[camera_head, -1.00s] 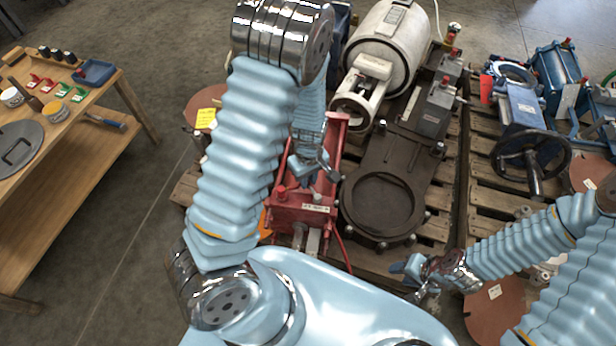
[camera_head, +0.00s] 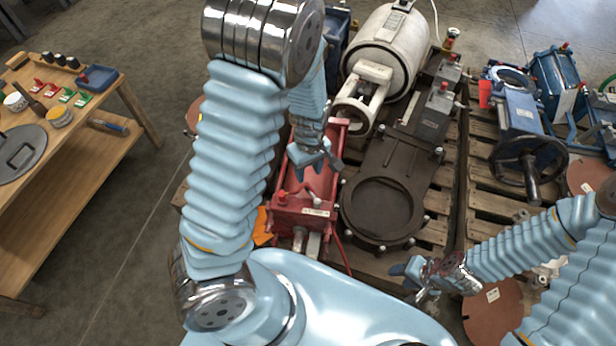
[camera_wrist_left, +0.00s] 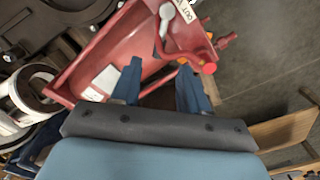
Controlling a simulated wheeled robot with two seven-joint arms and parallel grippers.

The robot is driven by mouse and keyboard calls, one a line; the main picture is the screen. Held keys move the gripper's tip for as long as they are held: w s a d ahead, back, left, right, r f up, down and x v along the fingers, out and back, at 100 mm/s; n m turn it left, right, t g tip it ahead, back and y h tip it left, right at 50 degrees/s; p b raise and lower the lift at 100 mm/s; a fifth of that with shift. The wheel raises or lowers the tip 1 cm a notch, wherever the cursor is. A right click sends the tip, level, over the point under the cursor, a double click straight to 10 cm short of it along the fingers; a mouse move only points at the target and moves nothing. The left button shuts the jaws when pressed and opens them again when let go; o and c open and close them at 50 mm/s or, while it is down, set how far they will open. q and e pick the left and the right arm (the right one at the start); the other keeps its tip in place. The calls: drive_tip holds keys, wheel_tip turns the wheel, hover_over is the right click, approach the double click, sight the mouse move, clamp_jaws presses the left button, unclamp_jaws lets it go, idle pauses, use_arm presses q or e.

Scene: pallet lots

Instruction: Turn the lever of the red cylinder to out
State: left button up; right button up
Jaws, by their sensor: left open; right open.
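The red cylinder (camera_head: 310,190) lies on a pallet in front of me, long side running away from me. Its near end block has a red knob (camera_head: 283,197) and a white label. My left gripper (camera_head: 320,165) is open above the cylinder's body. In the left wrist view its two blue fingers (camera_wrist_left: 160,66) are apart with nothing between them, over the edge of the red cylinder (camera_wrist_left: 110,52). Beyond them show a curved red part, a grey rounded end (camera_wrist_left: 167,12), a white label reading OUT (camera_wrist_left: 187,10) and a red knob (camera_wrist_left: 209,68). I cannot tell clearly which part is the lever. My right gripper (camera_head: 420,284) is open and empty.
A dark flanged valve (camera_head: 410,165) stands right of the cylinder, with a white motor (camera_head: 387,50) behind. A blue valve with a handwheel (camera_head: 527,160) is on the right pallet. A wooden table (camera_head: 75,165) with small parts stands left. The floor between is clear.

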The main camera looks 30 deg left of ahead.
use_arm(q)
wheel_tip(320, 180, up, 7)
drive_tip(key=shift+f+p, duration=0.15)
drive_tip(key=shift+p, duration=0.25)
